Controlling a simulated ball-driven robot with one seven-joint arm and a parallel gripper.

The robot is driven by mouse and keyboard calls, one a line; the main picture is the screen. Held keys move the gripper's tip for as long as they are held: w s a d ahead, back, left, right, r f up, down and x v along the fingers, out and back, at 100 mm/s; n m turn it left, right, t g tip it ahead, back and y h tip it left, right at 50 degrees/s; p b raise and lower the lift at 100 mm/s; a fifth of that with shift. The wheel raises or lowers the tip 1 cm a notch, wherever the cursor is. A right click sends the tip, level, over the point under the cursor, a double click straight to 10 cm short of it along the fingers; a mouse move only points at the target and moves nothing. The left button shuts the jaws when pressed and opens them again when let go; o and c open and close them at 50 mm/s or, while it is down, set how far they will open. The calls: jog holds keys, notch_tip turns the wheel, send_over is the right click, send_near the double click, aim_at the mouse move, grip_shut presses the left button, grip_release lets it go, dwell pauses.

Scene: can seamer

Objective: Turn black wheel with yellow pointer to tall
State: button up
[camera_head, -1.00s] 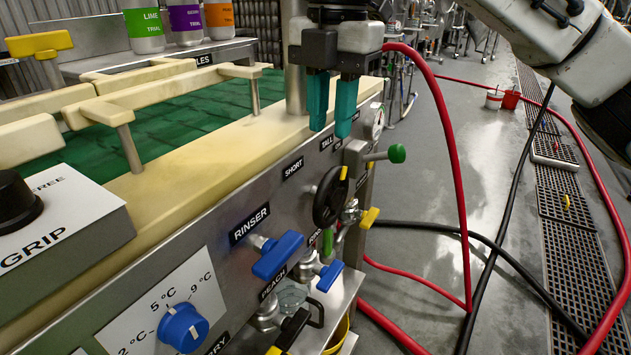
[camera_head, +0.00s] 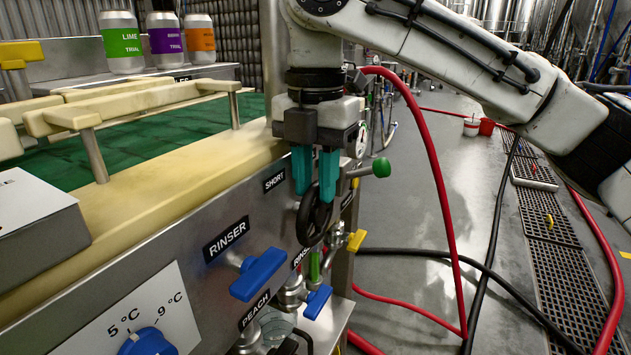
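The black wheel (camera_head: 309,226) stands out from the machine's steel front panel. Its yellow pointer cannot be seen now. The SHORT label (camera_head: 274,181) is on the panel to the wheel's upper left; the TALL label is hidden behind my gripper. My gripper (camera_head: 315,190) points down with two teal fingers spread apart. The fingertips are at the wheel's upper part, the right one overlapping its rim in the picture. I cannot tell whether they touch it.
A red hose (camera_head: 440,190) loops just right of my gripper. Cream guide rails (camera_head: 140,104) and several cans stand left. Floor at the right is partly clear.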

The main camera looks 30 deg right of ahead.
grip_shut()
jog(key=shift+r, duration=0.15)
jog(key=p, duration=0.2)
jog(key=shift+w+d+r+y+p, duration=0.1)
jog(key=shift+w+r+y+p, duration=0.1)
jog(key=shift+y+p, duration=0.15)
jog(key=shift+d+f+g+p, duration=0.15)
jog(key=shift+g+p, duration=0.15)
jog(key=shift+p, duration=0.45)
jog(key=shift+f+y, duration=0.15)
jog(key=shift+y, duration=0.1)
grip_release()
